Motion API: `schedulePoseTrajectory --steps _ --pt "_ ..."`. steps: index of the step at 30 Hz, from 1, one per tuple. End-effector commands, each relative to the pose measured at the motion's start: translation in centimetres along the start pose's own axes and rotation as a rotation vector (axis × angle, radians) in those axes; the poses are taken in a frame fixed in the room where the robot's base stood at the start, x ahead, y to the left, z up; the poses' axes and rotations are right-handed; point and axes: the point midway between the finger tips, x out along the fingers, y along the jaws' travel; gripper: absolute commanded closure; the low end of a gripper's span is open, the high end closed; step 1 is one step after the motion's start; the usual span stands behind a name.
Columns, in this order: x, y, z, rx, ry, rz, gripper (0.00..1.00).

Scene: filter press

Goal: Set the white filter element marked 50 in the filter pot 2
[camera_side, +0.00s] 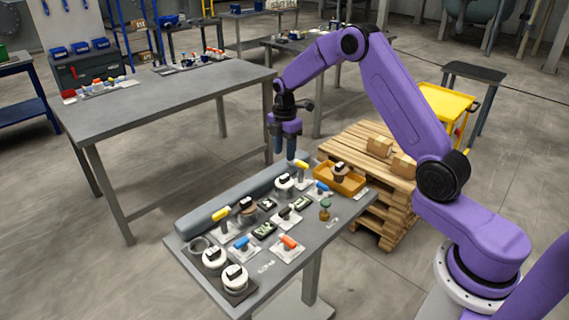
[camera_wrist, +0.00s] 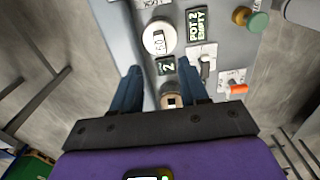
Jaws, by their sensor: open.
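My gripper (camera_side: 285,156) is open and empty, pointing down above the far part of the work table. Its blue fingers show in the wrist view (camera_wrist: 161,72). A brownish round piece (camera_side: 247,208) stands nearer, partly hidden in the wrist view. Two more white pieces (camera_side: 214,260) (camera_side: 234,279) sit at the front corner, markings unreadable.
An orange tray (camera_side: 355,187) holds another brownish piece (camera_side: 340,173). Valves with yellow (camera_side: 222,214), blue (camera_side: 241,241) and orange (camera_side: 290,242) handles crowd the table, and a green knob (camera_side: 324,204) stands at the right. A thick grey pipe (camera_side: 225,205) runs along the left edge.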

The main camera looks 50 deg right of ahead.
Motion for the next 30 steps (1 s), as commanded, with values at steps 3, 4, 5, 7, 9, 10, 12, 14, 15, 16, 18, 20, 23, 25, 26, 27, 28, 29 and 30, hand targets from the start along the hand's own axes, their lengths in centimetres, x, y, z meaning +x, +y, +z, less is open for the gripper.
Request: schedulePoseTrajectory --steps 3,4,5,7,9,10,12,14,15,16,18,20,23,25,26,27,28,29,30 --pt "-1.9 0.1 0.0 0.000 0.000 0.003 0.56" --pt "-2.3 0.1 0.0 0.000 0.000 0.003 0.56" --pt "-2.6 0.1 0.0 0.000 0.000 0.003 0.56" --pt "-3.1 0.0 0.0 0.000 0.000 0.001 0.56" --pt "-3.4 0.0 0.0 0.000 0.000 0.000 0.56" --pt "-3.5 0.0 0.0 0.000 0.000 0.000 0.56" --pt "-3.6 0.0 0.0 0.000 0.000 0.000 0.56" --pt "-3.7 0.0 -0.1 0.000 0.000 0.000 0.56" --pt "-3.8 -0.1 -0.2 0.001 0.000 0.000 0.56" --pt "-3.9 -0.2 -0.5 0.002 0.000 0.001 0.56" --pt "-4.3 -0.6 -1.5 0.010 0.000 0.002 0.56" --pt "-5.0 -1.3 -2.9 0.021 0.000 0.004 0.56" --pt "-6.3 -3.3 -5.8 0.052 0.001 0.006 0.56" --pt "-7.3 -5.1 -7.9 0.079 0.002 0.008 0.56" --pt "-7.7 -5.9 -8.7 0.089 0.002 0.009 0.56" --pt "-8.2 -7.0 -9.7 0.106 0.003 0.009 0.56" --pt "-8.5 -8.0 -10.5 0.116 0.004 0.010 0.56" --pt "-8.8 -8.9 -11.1 0.128 0.004 0.010 0.56" --pt "-9.2 -10.2 -12.0 0.143 0.005 0.010 0.56"
